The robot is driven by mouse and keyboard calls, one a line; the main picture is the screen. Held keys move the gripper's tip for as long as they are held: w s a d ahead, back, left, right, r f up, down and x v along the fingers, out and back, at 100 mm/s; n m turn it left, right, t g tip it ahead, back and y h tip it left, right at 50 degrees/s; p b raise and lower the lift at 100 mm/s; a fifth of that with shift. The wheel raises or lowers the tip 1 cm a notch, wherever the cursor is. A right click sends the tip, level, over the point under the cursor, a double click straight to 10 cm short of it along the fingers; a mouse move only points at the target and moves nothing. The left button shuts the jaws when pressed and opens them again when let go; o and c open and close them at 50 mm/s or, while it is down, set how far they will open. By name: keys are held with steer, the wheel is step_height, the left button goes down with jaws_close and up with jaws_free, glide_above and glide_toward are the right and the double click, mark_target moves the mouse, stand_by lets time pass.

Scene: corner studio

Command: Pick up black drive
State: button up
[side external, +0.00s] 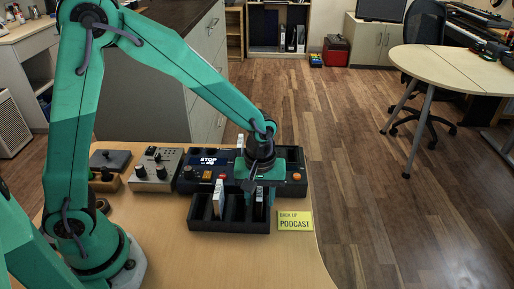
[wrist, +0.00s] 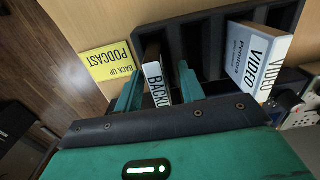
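A dark drive with a white label reading "BACKU…" (wrist: 155,82) stands upright in a slot of the black tray (side external: 230,227), near its right end in the side view. My gripper (wrist: 160,88) is over it, with one teal finger on each side of the drive. A narrow gap shows between the drive and the finger on the right in the wrist view; contact on the other side is unclear. In the side view my gripper (side external: 259,190) points down into the tray and partly hides the drive.
A white drive labelled "VIDEO" (side external: 218,198) stands in another slot of the tray. A yellow "Back up podcast" note (side external: 295,221) lies beside the tray. A black console with a lit screen (side external: 208,160) and a grey knob box (side external: 155,170) are behind. The front table is clear.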

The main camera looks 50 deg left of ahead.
steer(key=shift+f, duration=0.55)
steer(key=shift+c, duration=0.2)
jaws_close()
